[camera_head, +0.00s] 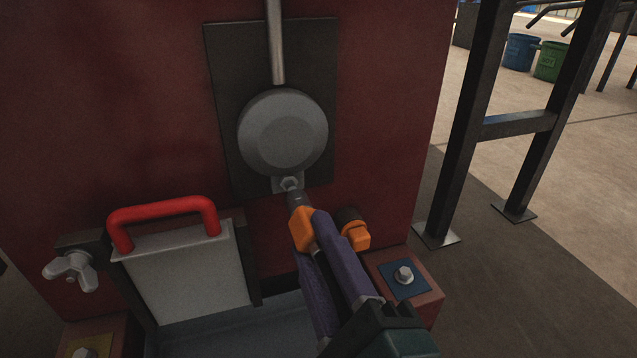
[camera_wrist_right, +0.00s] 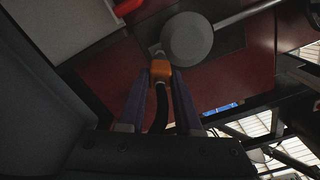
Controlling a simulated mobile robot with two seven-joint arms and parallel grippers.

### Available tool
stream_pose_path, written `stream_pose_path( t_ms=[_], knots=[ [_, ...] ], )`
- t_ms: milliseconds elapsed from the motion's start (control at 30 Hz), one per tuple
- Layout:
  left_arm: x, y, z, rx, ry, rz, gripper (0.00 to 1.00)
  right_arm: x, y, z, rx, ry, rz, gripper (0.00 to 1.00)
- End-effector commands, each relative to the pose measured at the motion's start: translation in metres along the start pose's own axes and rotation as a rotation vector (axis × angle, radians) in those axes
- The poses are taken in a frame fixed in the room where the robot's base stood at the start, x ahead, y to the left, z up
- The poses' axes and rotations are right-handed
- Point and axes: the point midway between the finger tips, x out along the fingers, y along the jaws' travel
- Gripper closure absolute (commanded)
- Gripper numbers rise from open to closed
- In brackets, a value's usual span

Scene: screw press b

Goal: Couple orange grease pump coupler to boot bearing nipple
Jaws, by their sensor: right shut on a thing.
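The orange grease pump coupler (camera_head: 302,230) is gripped between the purple fingers of my right gripper (camera_head: 318,232). Its dark tip points up at the small metal nipple (camera_head: 290,184) below the round grey boot bearing (camera_head: 283,132). Tip and nipple meet in the head view; I cannot tell whether the tip is seated on it. In the right wrist view the coupler (camera_wrist_right: 160,70) sits between the fingertips, with a black hose running back from it, and its front end lies close to the bearing (camera_wrist_right: 187,39). My left gripper is not in view.
A grey gate plate (camera_head: 190,270) with a red handle (camera_head: 163,208) stands at left beside a wing nut (camera_head: 72,270). A dark knob with an orange part (camera_head: 355,237) is just right of my fingers. A bolted block (camera_head: 403,277) lies below it. Black posts (camera_head: 470,110) stand at right.

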Motion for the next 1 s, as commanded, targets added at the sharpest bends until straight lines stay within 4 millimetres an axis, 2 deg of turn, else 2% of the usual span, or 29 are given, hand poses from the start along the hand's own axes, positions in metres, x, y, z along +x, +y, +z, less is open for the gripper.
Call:
stream_pose_path(
  t_ms=[1000],
  knots=[
    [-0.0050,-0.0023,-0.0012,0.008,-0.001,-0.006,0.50,0.0001,-0.0004,0.0003,0.000,0.000,-0.001,1.00]
  ],
)
